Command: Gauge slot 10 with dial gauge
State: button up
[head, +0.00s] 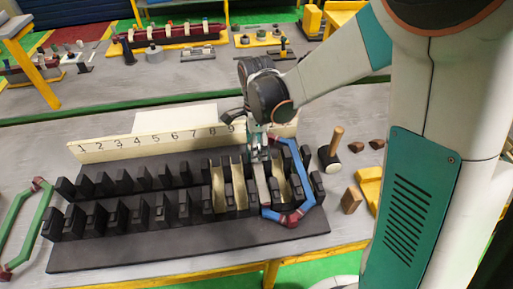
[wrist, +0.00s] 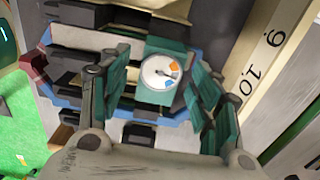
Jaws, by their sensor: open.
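The dial gauge (wrist: 160,75) has a teal body and a white round face with orange and blue marks. It stands over the slots inside the blue coil (head: 306,165). My gripper (wrist: 162,88) is open, its fingers on either side of the gauge, with a visible gap at the left finger. In the head view my gripper (head: 259,146) is above the right end of the black slotted stator block (head: 150,250), close to the number strip. How deep the gauge sits, and in exactly which slot, is hidden.
The number strip (head: 100,150) runs behind the block. Pale liners (head: 219,188) line several right-hand slots. A green coil (head: 22,225) lies at the left. A mallet (head: 331,152) and wooden blocks (head: 351,200) lie at the right. Another bench (head: 200,75) stands behind.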

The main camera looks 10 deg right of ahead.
notch_tip(320, 180, up, 10)
jog(key=shift+f, duration=0.15)
dwell(1.8)
